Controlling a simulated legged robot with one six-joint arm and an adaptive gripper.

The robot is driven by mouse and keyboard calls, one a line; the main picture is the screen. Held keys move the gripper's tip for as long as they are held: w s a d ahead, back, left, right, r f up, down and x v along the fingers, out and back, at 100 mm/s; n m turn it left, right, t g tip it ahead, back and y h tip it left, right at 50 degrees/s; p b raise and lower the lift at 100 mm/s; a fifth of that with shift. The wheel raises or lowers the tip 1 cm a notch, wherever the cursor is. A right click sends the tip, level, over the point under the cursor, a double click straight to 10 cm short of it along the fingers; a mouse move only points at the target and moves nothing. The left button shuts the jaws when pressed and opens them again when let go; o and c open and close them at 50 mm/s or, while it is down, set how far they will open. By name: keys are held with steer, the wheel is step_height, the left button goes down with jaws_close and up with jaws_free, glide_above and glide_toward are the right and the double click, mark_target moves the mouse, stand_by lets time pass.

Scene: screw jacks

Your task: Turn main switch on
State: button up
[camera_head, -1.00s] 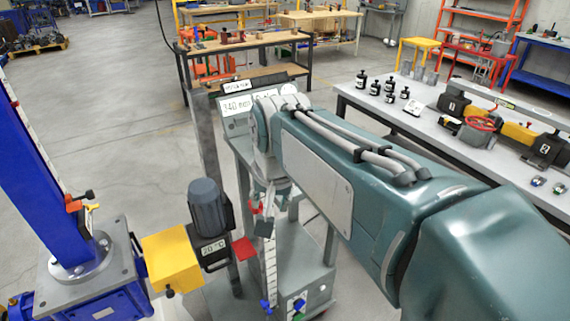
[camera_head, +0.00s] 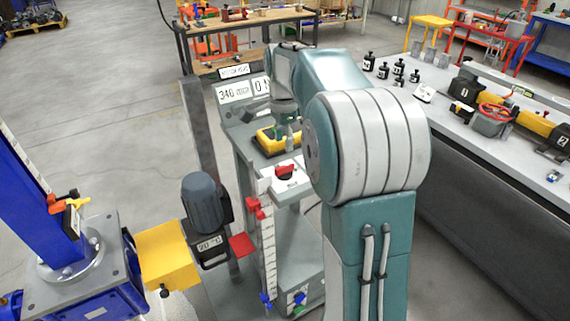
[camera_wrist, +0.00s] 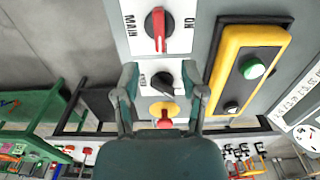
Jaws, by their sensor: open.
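The main switch is a red knob (camera_wrist: 157,28) on a white plate, with "MAIN" on its left and "ON" on its right in the wrist view. Its handle points down in that picture. In the head view a red knob (camera_head: 285,171) on a white plate, apparently this switch, sits on the grey stand. My gripper (camera_wrist: 160,72) is open and empty. Its fingertips lie below the red knob in the wrist view, either side of a smaller black knob (camera_wrist: 163,80), with no clear contact.
A yellow control box (camera_wrist: 250,65) with a green button is right of the switch. A red knob on yellow (camera_wrist: 164,113) is below the black one. A grey motor (camera_head: 207,205) and yellow block (camera_head: 165,255) stand left. A long bench (camera_head: 470,140) is right.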

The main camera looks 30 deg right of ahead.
mark_target(284, 166)
steer(key=f, duration=0.8)
steer(key=shift+d+f, duration=0.3)
steer(key=shift+a, duration=0.3)
jaws_close()
